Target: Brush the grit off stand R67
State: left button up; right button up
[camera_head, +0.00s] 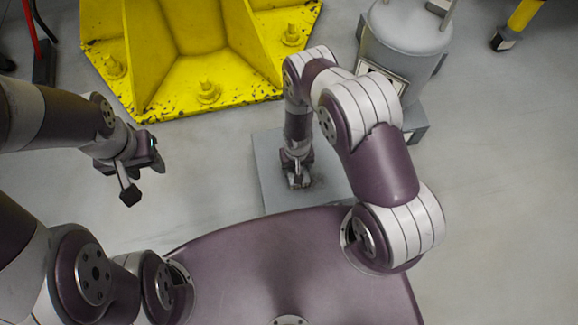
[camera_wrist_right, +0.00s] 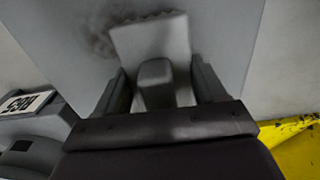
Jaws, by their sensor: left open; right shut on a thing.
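A flat grey stand (camera_head: 268,165) sits on the floor in front of my base, with its top also filling the upper part of the right wrist view (camera_wrist_right: 215,30). No R67 mark is readable on it. A dark smudge of grit (camera_wrist_right: 97,35) lies on its top. My right gripper (camera_head: 298,180) is low over the stand, shut on the handle of a brush (camera_wrist_right: 150,40). The brush has a wide pale head with a ragged edge, beside the grit; contact with the top is hard to judge. My left gripper (camera_head: 143,180) is open and empty above the floor at left.
A yellow bolted metal base (camera_head: 185,50) stands behind. A grey cylindrical unit (camera_head: 400,45) with a label stands close behind the stand at right. A yellow post (camera_head: 518,20) is at the far right. The floor at right is clear.

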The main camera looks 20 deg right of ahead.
jog(key=shift+s+d, duration=0.2)
jog(key=shift+d, duration=1.65)
jog(key=shift+s+d+f, duration=0.1)
jog(key=shift+d, duration=1.8)
jog(key=shift+s+p, duration=0.9)
jog(key=shift+s, duration=0.75)
jog(key=shift+w+a, duration=0.15)
jog(key=shift+a, duration=1.75)
jog(key=shift+w+a, duration=0.2)
jog(key=shift+a, duration=3.55)
jog(key=shift+w+a+b, duration=0.15)
jog(key=shift+a+b, duration=0.55)
jog(key=shift+a, duration=1.2)
